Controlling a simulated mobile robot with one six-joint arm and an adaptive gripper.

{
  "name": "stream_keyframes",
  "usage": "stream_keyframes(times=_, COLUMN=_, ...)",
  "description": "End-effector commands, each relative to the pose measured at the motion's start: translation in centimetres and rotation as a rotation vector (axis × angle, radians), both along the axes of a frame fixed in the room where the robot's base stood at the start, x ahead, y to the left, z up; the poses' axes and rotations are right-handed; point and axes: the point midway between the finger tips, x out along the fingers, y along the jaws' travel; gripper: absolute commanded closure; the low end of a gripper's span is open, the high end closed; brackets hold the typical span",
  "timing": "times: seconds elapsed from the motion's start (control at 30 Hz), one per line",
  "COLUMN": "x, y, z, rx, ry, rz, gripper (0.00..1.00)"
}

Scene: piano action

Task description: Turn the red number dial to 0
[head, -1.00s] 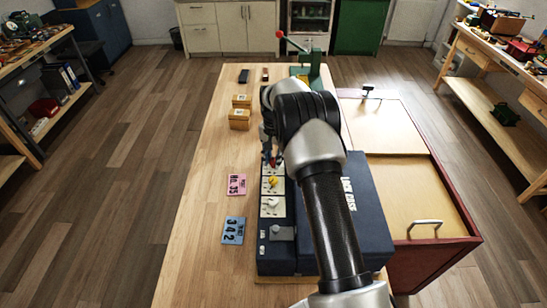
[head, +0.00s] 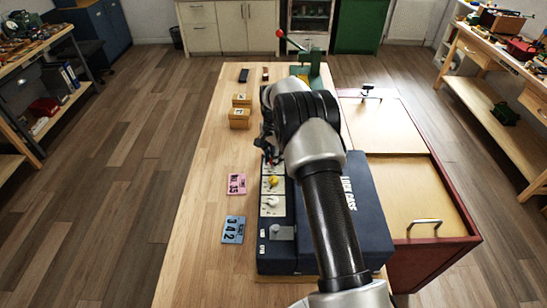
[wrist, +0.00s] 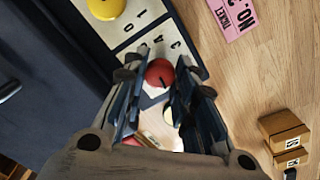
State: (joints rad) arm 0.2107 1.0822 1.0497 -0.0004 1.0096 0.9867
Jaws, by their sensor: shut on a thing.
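The red number dial (wrist: 159,73) is a round knob with a dark pointer line, on a pale plate with printed digits. In the wrist view it sits between the two fingertips of my gripper (wrist: 161,78), which is shut on it. The digits 4 and 3 show beside it. I cannot tell which digit the pointer marks. A yellow dial (head: 273,181) and a white dial (head: 271,202) are nearer on the dark blue lock case (head: 358,215).
A pink ticket (head: 236,184) and a blue ticket (head: 233,230) lie left of the case. A green press (head: 308,68) stands behind my arm. The table's left side is mostly clear.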

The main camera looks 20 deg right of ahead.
Motion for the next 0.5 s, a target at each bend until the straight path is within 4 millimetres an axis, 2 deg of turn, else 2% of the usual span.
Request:
stream_keyframes(times=0.17, x=0.02, y=0.00, z=0.03, rx=0.000, ry=-0.001, rz=-0.001, gripper=0.98)
stream_keyframes(times=0.2, x=0.02, y=0.00, z=0.03, rx=0.000, ry=-0.001, rz=-0.001, gripper=0.74)
stream_keyframes(times=0.5, x=0.01, y=-0.01, z=0.02, rx=0.000, ry=-0.001, rz=0.000, gripper=0.54)
